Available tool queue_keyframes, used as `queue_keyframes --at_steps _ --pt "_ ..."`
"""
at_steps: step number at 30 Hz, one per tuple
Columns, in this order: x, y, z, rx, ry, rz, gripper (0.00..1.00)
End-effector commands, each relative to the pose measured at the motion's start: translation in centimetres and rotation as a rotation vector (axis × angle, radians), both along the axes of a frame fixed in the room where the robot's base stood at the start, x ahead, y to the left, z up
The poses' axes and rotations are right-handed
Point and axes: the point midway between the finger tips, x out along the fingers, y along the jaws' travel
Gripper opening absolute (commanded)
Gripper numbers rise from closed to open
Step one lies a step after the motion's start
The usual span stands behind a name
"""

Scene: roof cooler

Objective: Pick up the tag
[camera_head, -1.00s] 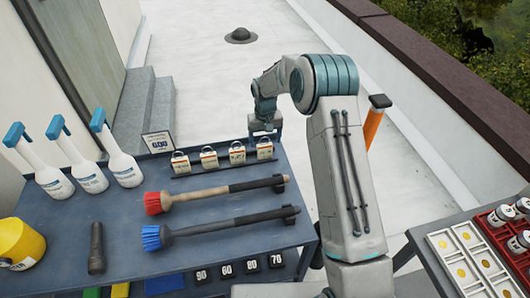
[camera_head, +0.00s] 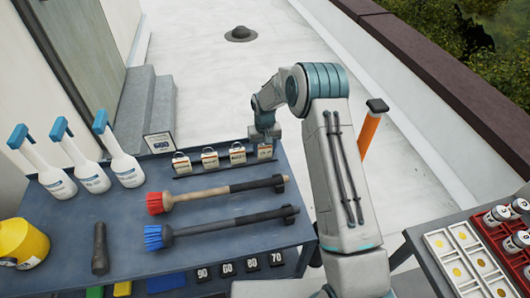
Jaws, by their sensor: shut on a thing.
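The rightmost tag (camera_head: 264,152) is directly under my gripper (camera_head: 264,139). My gripper points down and is shut on the top of this tag, whose lower part still shows at the strip. Its fingertips are small and partly hidden in this view. The other tags, such as the left one (camera_head: 181,163), stand apart to the left.
A side table with trays (camera_head: 440,245) is at right.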

Motion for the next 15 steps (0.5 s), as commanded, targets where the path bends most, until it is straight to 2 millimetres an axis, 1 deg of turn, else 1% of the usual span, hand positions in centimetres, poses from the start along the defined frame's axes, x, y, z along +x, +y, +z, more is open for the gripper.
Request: queue_keyframes --at_steps 4,8,11,15 --pt "0.0 0.0 0.2 0.0 -0.001 0.0 0.28" --pt "0.1 0.0 0.8 0.0 -0.002 0.0 0.28" --pt "0.1 0.0 1.8 0.001 -0.004 0.0 0.28" --pt "-0.1 -0.2 4.3 0.001 -0.004 -0.002 0.28"
